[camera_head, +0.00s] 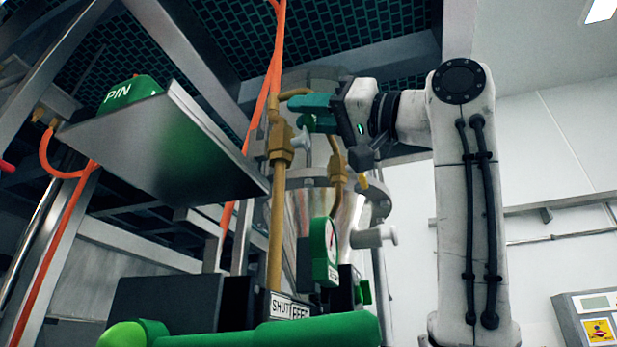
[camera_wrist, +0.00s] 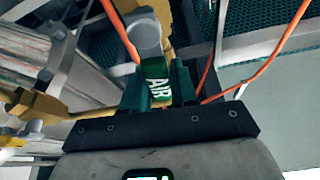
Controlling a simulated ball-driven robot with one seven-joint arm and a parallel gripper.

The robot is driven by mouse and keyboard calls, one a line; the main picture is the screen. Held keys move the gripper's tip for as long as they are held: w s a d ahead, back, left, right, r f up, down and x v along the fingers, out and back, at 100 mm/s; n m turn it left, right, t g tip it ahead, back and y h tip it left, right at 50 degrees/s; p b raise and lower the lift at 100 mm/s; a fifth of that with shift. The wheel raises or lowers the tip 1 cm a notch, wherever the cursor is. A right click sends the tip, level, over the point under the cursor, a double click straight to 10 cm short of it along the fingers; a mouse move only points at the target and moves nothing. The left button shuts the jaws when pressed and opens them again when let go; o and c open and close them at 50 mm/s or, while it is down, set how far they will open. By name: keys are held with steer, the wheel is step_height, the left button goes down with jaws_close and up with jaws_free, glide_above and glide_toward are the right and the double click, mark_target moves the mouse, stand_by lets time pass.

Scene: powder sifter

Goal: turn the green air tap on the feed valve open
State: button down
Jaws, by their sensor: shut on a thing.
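The green air tap (camera_wrist: 157,82), lettered AIR in white, sits between the dark green fingers of my gripper (camera_wrist: 158,76) in the wrist view. The gripper is shut on it, with a finger on each side. A round grey metal part (camera_wrist: 145,35) is just beyond the tap. In the head view my gripper (camera_head: 305,108) reaches left from the arm, at the top of a brass pipe fitting (camera_head: 280,140). The tap is not clear there, hidden by or merged with the fingers. A SHUT/FEED label (camera_head: 290,308) is at the lower middle.
An orange hose (camera_head: 276,60) hangs close to the gripper. A metal shelf (camera_head: 165,145) with a green PIN block (camera_head: 130,92) juts out at left. A green gauge (camera_head: 325,250) and a large green handle (camera_head: 270,332) are below. Open room lies right of the arm.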

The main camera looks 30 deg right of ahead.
steer(key=shift+s+a+f+n+g+y, duration=0.1)
steer(key=shift+a+n+g+y, duration=0.1)
steer(key=shift+n, duration=0.3)
steer(key=shift+s+a+n+g+y, duration=0.1)
steer(key=shift+n+g+y, duration=0.1)
steer(key=shift+n, duration=0.3)
steer(key=c, duration=1)
jaws_free()
steer(key=shift+o, duration=0.2)
steer(key=shift+s+d, duration=0.1)
steer(key=b+v, duration=0.3)
steer(key=v, duration=0.7)
steer(key=shift+s+d+f, duration=0.2)
